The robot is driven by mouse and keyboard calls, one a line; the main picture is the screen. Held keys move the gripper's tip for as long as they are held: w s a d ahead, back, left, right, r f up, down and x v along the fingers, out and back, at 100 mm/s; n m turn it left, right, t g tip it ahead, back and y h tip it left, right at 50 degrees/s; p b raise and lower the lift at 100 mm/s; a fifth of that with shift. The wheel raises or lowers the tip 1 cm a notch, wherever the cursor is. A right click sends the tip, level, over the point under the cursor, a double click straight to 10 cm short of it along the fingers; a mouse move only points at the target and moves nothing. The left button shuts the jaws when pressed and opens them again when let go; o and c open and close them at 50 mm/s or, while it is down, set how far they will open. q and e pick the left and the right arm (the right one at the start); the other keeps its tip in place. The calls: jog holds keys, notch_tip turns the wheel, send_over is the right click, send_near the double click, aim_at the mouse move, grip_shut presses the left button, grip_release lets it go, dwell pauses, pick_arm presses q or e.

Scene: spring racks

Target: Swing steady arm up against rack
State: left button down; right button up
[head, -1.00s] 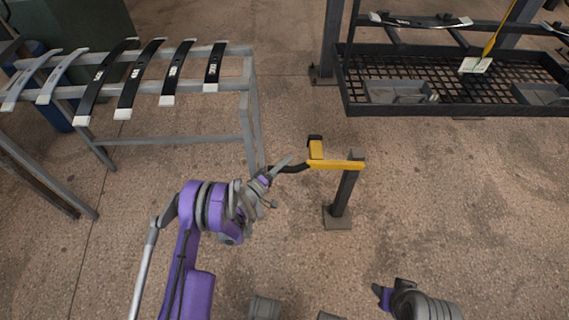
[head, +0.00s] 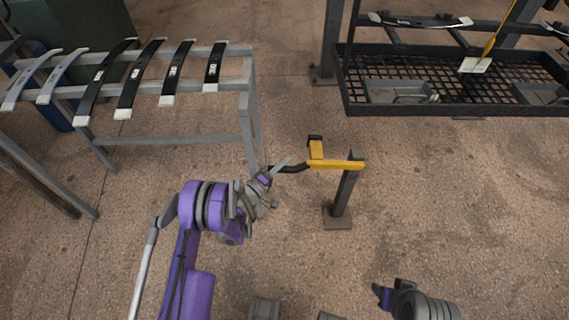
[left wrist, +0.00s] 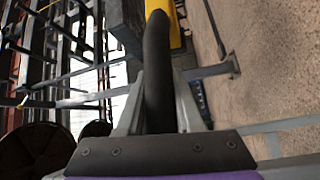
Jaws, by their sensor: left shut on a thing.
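The steady arm (head: 335,164) is a yellow bar on a short dark post (head: 343,190) with a square foot on the floor. A black grip handle (head: 291,168) runs from its left end. My left gripper (head: 276,171) is shut on this handle. In the left wrist view the black handle (left wrist: 158,75) runs between my two fingers, with the yellow arm (left wrist: 174,25) beyond it. The arm lies roughly level, pointing left from the post, away from the mesh rack (head: 450,110). My right gripper (head: 390,292) is at the lower right, away from the arm; its fingers are unclear.
A grey stand (head: 175,139) at the left holds several leaf springs (head: 142,78). The floor between stand and post is clear.

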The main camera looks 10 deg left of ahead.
dwell(0.3)
pick_arm(q)
jog(key=w+d+r+m+g+y+p, duration=0.15)
jog(key=d+r+p, duration=0.25)
jog(key=r, duration=0.4)
jog(key=w+d+r+m+g+y+p, duration=0.1)
jog(key=d+r+m+g+y+p, duration=0.2)
jog(key=r, duration=0.6)
jog(key=w+d+r+m+g+y+p, duration=0.1)
jog(key=w+d+r+m+y+p, duration=0.1)
jog(key=d, duration=0.8)
jog(key=w+d+r+m+g+y+p, duration=0.2)
jog(key=d+r+p, duration=0.3)
jog(key=d, duration=0.5)
jog(key=shift+w+d+r+m+y, duration=0.2)
jog(key=shift+w+r+m+y, duration=0.15)
jog(key=shift+w+r+y, duration=0.3)
pick_arm(e)
notch_tip(320, 180, up, 16)
jog(key=shift+s+t, duration=0.25)
jog(key=shift+t, duration=0.05)
pick_arm(q)
jog(key=shift+d+f, duration=0.1)
jog(key=shift+f, duration=0.05)
pick_arm(e)
jog(key=shift+a+r, duration=0.1)
